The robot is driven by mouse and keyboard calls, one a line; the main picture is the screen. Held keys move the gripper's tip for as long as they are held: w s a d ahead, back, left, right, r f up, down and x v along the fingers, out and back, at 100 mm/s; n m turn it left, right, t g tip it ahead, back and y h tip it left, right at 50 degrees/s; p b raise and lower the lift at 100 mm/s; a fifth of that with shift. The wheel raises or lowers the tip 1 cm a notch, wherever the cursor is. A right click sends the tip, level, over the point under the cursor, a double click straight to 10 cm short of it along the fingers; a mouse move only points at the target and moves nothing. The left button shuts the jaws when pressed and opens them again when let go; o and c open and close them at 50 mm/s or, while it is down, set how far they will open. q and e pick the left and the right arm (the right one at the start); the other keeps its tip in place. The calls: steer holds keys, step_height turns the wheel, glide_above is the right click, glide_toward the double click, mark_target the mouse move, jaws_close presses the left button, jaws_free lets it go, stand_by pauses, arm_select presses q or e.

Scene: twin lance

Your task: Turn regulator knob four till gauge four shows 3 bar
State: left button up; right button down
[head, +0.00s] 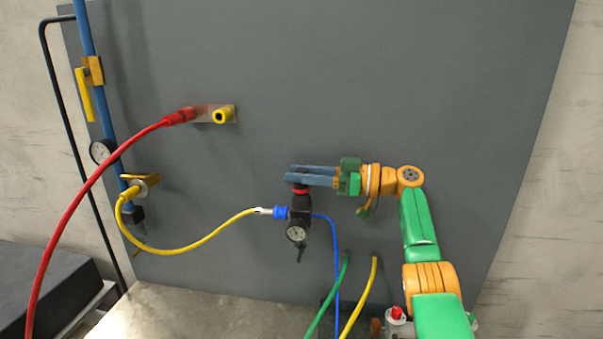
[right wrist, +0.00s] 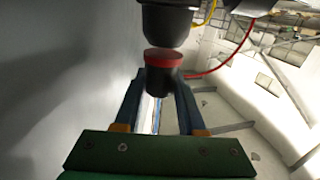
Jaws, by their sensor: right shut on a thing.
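The black regulator (head: 301,207) with a red ring (head: 300,190) is mounted on the grey panel, right of a blue fitting. Its round gauge (head: 296,233) is on its lower part; the needle is too small to read. My right gripper (head: 292,175) reaches in from the right, its blue fingers shut around the knob at the regulator's top, mostly hiding it. In the right wrist view the black knob (right wrist: 162,82) sits between the fingers, below the red ring (right wrist: 163,58) and regulator body (right wrist: 168,25). I cannot see a number. My left gripper is not in view.
A red hose (head: 72,205) arcs across the left. Blue, green and yellow hoses hang below. The upper right panel (head: 440,80) is clear.

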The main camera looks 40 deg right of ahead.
steer(key=shift+c, duration=2.4)
jaws_free()
steer(key=shift+s+d+f+b, duration=0.2)
steer(key=shift+s+b, duration=0.05)
steer(key=shift+b, duration=0.1)
steer(key=b+v, duration=0.1)
steer(key=v, duration=0.5)
steer(key=shift+s+r+b, duration=0.15)
steer(key=shift+s+b, duration=0.05)
steer(key=shift+b, duration=0.1)
steer(key=shift+d, duration=0.1)
